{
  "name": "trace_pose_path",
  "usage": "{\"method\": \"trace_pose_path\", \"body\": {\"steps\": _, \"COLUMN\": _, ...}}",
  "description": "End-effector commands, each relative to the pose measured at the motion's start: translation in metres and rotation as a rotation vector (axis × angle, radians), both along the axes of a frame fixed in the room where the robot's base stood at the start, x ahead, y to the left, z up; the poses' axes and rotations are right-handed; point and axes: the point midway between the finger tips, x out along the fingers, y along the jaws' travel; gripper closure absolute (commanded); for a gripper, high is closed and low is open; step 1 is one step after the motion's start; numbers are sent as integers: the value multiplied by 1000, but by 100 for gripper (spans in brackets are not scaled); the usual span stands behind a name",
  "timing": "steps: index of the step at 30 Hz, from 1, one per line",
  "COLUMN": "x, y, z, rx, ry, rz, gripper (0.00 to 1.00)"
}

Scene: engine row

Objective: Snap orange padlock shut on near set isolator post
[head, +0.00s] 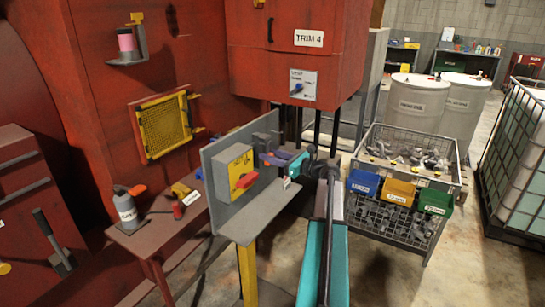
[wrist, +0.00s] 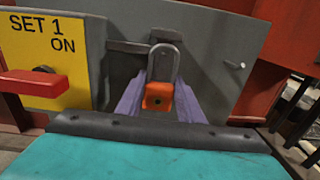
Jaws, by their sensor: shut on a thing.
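In the wrist view, the orange padlock (wrist: 158,98) sits upright between the two purple fingers of my gripper (wrist: 160,92), which is shut on it. Its grey shackle points up, in front of a grey fitting (wrist: 163,36) on the grey panel; I cannot tell whether the shackle is around any post. The yellow SET 1 isolator box (wrist: 55,45) stands to the left, with its red handle (wrist: 40,83) lying level and the word ON above it. In the head view, my gripper (head: 272,157) is right of the isolator box (head: 236,172); the padlock is not clear there.
The grey panel (head: 250,224) stands on a yellow post (head: 247,272). A small pin (wrist: 235,64) sticks out of the panel at right. A bench with a spray bottle (head: 125,208) is at left. Blue, yellow and green bins (head: 398,192) hang on a wire crate at right.

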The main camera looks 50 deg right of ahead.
Motion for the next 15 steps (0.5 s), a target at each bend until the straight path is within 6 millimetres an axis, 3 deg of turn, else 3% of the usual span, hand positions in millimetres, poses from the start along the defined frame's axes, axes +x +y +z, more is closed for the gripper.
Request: {"method": "trace_pose_path", "body": {"steps": 15, "x": 12, "y": 3, "z": 0, "rx": 0, "ry": -1, "rz": 2, "gripper": 95}}
